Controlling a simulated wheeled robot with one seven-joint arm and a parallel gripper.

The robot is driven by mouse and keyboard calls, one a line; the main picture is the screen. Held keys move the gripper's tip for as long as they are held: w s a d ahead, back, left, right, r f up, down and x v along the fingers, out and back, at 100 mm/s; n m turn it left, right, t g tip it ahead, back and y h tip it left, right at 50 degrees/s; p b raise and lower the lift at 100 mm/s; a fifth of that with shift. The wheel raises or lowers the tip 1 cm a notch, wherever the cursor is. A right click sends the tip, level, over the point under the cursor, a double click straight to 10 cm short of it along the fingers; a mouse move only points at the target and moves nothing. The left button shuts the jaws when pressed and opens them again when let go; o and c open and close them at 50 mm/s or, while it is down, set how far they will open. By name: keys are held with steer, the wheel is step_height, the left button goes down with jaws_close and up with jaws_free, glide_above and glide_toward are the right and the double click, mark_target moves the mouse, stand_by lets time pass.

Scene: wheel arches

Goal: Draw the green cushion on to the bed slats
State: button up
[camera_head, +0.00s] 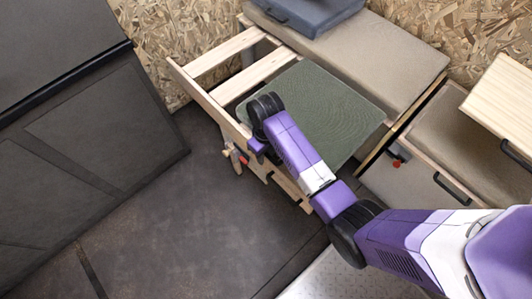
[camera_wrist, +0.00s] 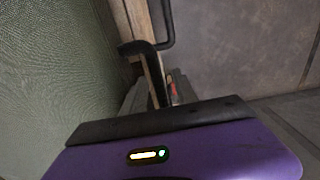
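The green cushion (camera_head: 330,110) lies flat at the right end of the wooden bed slats (camera_head: 225,52), partly covered from view by my arm. Two bare slats show to its left. In the wrist view the cushion (camera_wrist: 45,85) fills the left side. My gripper (camera_wrist: 155,88) is at the front wooden rail, beside the cushion's edge. Its grey fingers stand apart, with part of the rail and a dark bar between them. I cannot tell whether they press on anything. In the head view my wrist hides the fingertips.
A black handle (camera_wrist: 168,25) shows on the wooden front in the wrist view. A beige cushioned bench (camera_head: 400,60) with a blue-grey case (camera_head: 305,12) stands behind. A drawer front with a black handle (camera_head: 452,188) is at the right. Dark floor (camera_head: 200,215) lies open in front.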

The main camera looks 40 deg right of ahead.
step_height(320, 180, up, 8)
steer(key=shift+f+p, duration=0.1)
steer(key=shift+p, duration=0.95)
